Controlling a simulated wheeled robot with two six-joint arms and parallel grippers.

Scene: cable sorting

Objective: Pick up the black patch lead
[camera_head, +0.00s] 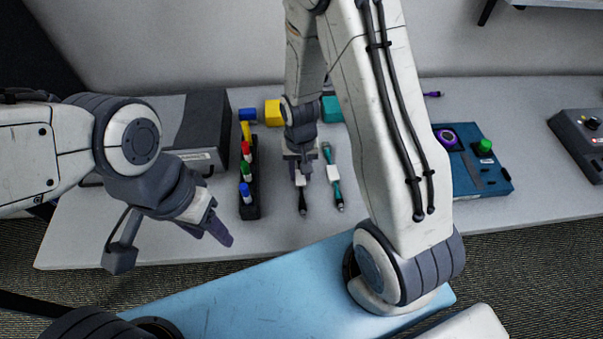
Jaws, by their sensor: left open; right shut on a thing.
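The black patch lead (303,201) has a white label and a dark plug end pointing towards me. It is in the middle of the table, and its far part is hidden under my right gripper (300,172). The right gripper points down and is shut on the lead. I cannot tell whether the lead is clear of the table.
A teal lead (335,184) with a white label lies just right of the black one. A black rack (249,203) with several coloured-capped pieces stands to the left. Blue (248,114) and yellow (272,113) blocks are behind. A blue device (483,166) is at right.

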